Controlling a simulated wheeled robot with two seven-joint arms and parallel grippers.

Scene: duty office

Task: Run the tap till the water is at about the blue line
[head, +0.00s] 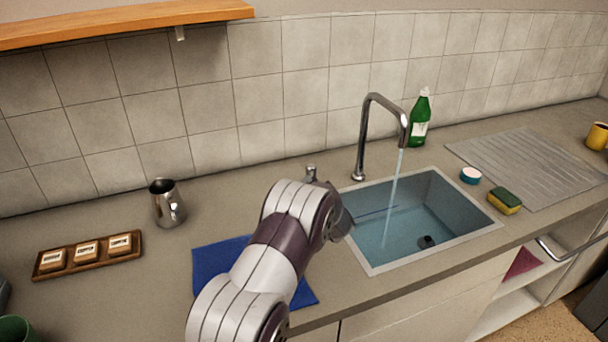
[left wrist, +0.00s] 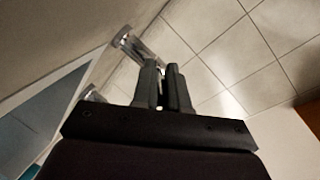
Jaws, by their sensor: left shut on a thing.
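The chrome tap spout (head: 375,105) arches over the sink (head: 480,230), and a stream of water (head: 394,185) falls from it. Bluish water (head: 400,235) covers the bottom of the sink. A thin blue line (head: 378,211) shows on the far wall; I cannot tell exactly how the surface stands to it. The small chrome tap handle (head: 311,172) stands left of the spout. My left gripper (head: 320,183) is at the handle, mostly hidden by its arm. In the left wrist view its fingers (left wrist: 165,82) are close together on the chrome handle (left wrist: 145,50). My right gripper is out of view.
A blue cloth (head: 218,258) lies beneath my arm. A steel jug (head: 167,203) and a wooden tray (head: 90,255) stand to the left. A green bottle (head: 420,118), a white-and-blue tub (head: 470,175) and a sponge (head: 504,200) stand around the sink. A dark plug (head: 427,242) is inside.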

